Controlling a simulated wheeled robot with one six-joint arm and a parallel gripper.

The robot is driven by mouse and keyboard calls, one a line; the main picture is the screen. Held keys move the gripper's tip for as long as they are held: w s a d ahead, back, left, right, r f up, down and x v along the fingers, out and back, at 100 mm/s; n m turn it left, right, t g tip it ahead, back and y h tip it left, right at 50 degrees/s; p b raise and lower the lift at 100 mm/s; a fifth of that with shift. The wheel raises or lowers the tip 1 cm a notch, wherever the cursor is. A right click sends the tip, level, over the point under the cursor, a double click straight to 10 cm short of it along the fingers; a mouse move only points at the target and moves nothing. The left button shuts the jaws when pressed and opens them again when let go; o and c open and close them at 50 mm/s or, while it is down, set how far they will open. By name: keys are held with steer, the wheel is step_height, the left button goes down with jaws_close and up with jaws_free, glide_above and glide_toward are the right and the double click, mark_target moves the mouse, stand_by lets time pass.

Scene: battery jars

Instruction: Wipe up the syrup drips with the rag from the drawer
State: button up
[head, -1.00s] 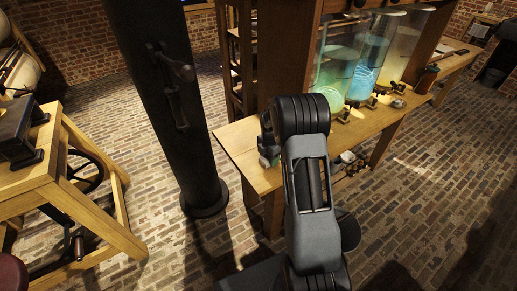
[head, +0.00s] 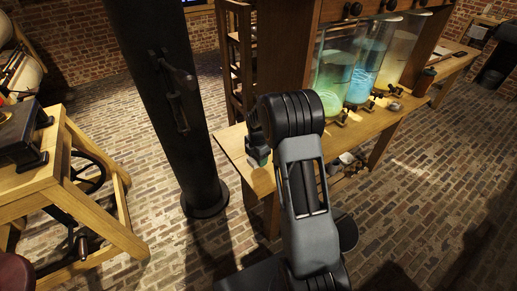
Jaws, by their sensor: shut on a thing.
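My gripper (head: 257,143) is at the left end of the wooden bench (head: 230,143), mostly hidden behind my own wrist. No syrup drips can be made out on the bench top. No drawer can be made out, and my arm covers part of the bench front.
Glass jars with green liquid (head: 331,82), blue liquid (head: 365,78) and yellowish liquid (head: 396,55) stand on the bench, with small dark fittings in front. A dark iron column (head: 165,110) stands close left. A wooden frame with a wheel (head: 88,170) is farther left. Brick floor (head: 430,190) is clear at right.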

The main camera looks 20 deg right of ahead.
steer(key=shift+r+p, duration=1)
steer(key=shift+r, duration=0.85)
